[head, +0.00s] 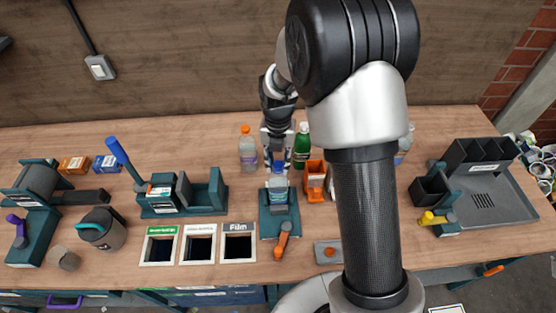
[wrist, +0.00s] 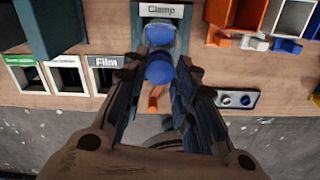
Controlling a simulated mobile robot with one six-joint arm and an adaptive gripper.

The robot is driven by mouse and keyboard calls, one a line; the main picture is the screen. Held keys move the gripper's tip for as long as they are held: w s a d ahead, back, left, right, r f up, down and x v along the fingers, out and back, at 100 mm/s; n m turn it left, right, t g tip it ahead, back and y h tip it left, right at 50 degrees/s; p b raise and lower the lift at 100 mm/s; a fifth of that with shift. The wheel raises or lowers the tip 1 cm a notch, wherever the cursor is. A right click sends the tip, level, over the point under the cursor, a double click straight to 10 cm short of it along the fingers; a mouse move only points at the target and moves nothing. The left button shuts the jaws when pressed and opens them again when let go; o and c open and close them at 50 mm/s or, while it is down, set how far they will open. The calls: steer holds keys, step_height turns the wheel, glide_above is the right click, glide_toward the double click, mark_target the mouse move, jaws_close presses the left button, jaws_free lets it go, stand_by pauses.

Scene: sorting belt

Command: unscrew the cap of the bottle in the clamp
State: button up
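The clamp (head: 280,222) is a dark teal stand with an orange handle (head: 281,240), near the front middle of the table. A small bottle (head: 278,181) with a blue cap stands in it, partly hidden by my gripper. In the wrist view the blue cap (wrist: 159,70) lies between my two fingers, with another rounded blue shape just behind it. My gripper (head: 278,148) is over the bottle from above. Its fingers are apart on either side of the cap, with what looks like a narrow gap; contact is not clear.
An orange-capped bottle (head: 248,152) and a green bottle (head: 302,146) stand behind the clamp. An orange bin (head: 315,184) is close on the right. Labelled openings, including Film (head: 238,246), lie to the left. A control panel (head: 328,254) sits front right.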

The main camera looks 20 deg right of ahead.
steer(key=o, duration=0.4)
steer(key=shift+r, duration=0.15)
